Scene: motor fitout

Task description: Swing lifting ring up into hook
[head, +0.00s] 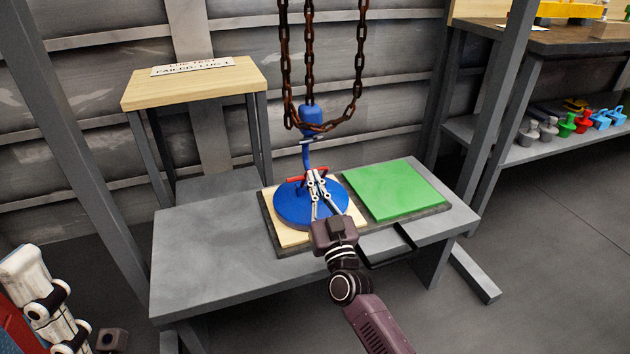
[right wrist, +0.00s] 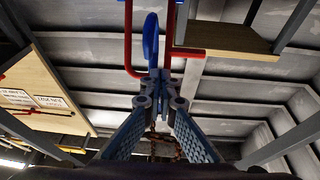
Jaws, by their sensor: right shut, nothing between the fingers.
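A round blue weight (head: 290,207) lies on a wooden board on the grey bench. Its red lifting ring (head: 293,183) shows just above it, partly hidden by my right gripper (head: 314,176). The blue hook (head: 306,156) hangs from rusty chains close above the ring. My right gripper is shut and empty, with its fingertips beside the ring and the lower hook. In the right wrist view the blue hook (right wrist: 150,42) stands just beyond the fingertips (right wrist: 161,80), with red bars of the ring (right wrist: 128,45) on both sides. I cannot tell whether they touch. My left gripper is not in view.
A green square pad (head: 395,190) lies right of the weight on the same dark tray. A small wooden table (head: 195,85) with a sign stands behind left. A shelf (head: 540,140) with coloured weights stands at right. The bench's left part (head: 200,250) is clear.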

